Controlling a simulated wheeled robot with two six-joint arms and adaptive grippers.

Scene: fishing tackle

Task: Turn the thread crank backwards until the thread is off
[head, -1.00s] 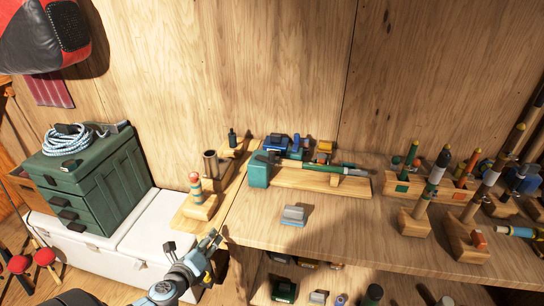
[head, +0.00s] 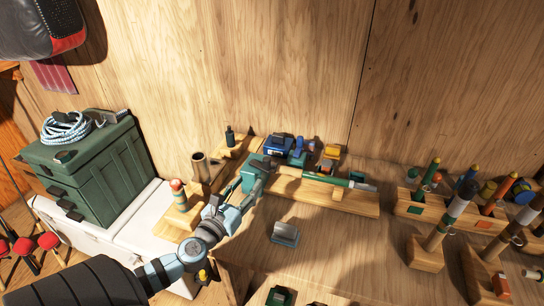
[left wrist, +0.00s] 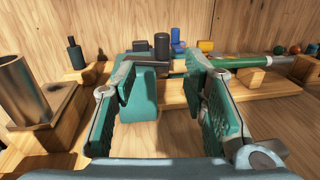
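A teal block (head: 253,174) stands at the left end of a wooden base (head: 350,204). A green rod (head: 328,180) with a grey end lies along that base. In the left wrist view the teal block (left wrist: 140,103) shows between my fingers, with a dark upright cylinder (left wrist: 161,46), perhaps the crank handle, above and beyond it. My left gripper (head: 242,188) is open, its fingers spread at the block; I cannot tell whether they touch it. No thread can be made out. My right gripper is not in view.
A wooden stand with a metal tube (head: 199,166) and a striped post (head: 178,194) are left of the gripper. A small grey box (head: 285,234) lies in front. Blue and yellow items (head: 279,146) stand behind. Several rod holders fill the right side.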

